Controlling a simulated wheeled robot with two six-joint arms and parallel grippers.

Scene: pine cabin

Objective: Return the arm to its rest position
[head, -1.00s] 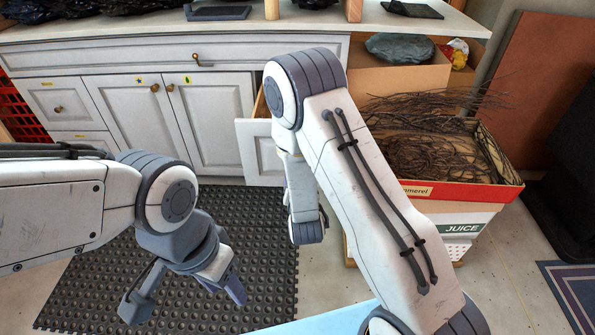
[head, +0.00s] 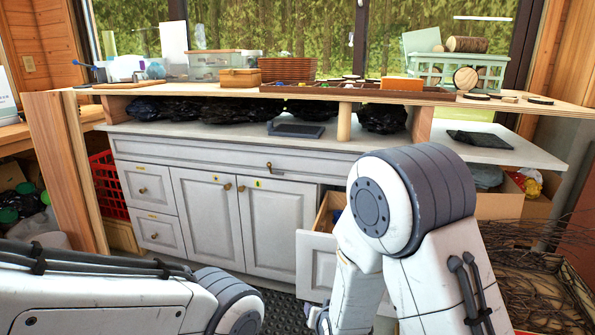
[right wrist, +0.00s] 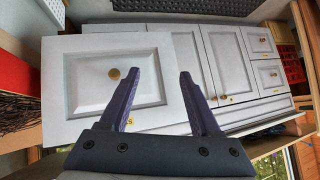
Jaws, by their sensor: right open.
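My right arm comes up from the lower right in the head view and bends down in front of an open drawer (head: 318,262). Its gripper is mostly hidden there by the arm. In the right wrist view my right gripper (right wrist: 158,78) is open and empty, with its two dark purple fingers apart. The drawer's grey front panel (right wrist: 90,85) with a round brass knob (right wrist: 114,74) lies beyond the fingers. I cannot tell whether a finger touches it. My left arm reaches in from the lower left in the head view. Its gripper is below the frame.
A grey cabinet (head: 205,222) with doors and drawers stands ahead under a counter (head: 235,143). A wooden shelf (head: 210,92) above holds trays and boxes. A red crate (head: 108,185) is at left. A box of twigs (head: 535,285) is at right, close to my right arm.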

